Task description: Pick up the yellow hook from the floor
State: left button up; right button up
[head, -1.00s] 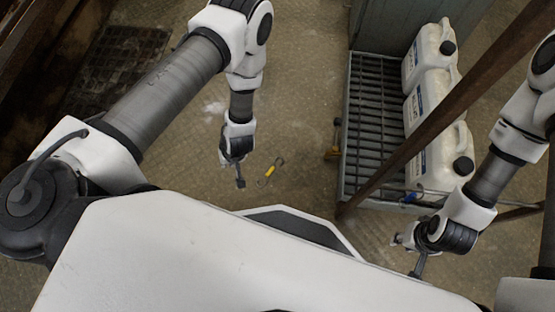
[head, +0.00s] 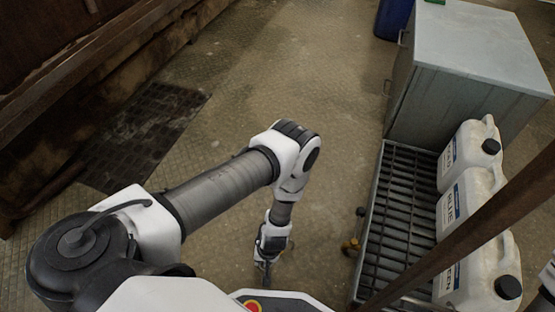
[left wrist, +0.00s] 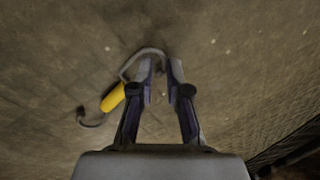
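The hook shows in the left wrist view, with a yellow middle (left wrist: 113,97) and thin grey curved ends. It appears to lie on the floor. My left gripper (left wrist: 160,70) points down at it with its fingers apart. The upper grey end of the hook curves by the fingertips; I cannot tell whether it touches them. The yellow part lies outside the left finger. In the head view my left gripper (head: 265,270) is low in the middle, close above the floor, and the hook is not visible there. My right gripper is out of view.
A grated platform (head: 398,215) with white jugs (head: 470,215) stands to the right of my left arm. A grey cabinet (head: 465,90) is behind it. A brown bar (head: 470,240) crosses the right side. A dark grate (head: 140,135) lies at left. The floor (head: 290,65) beyond is clear.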

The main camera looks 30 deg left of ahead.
pick_arm(q)
grip_shut()
jog(key=shift+r, duration=0.15)
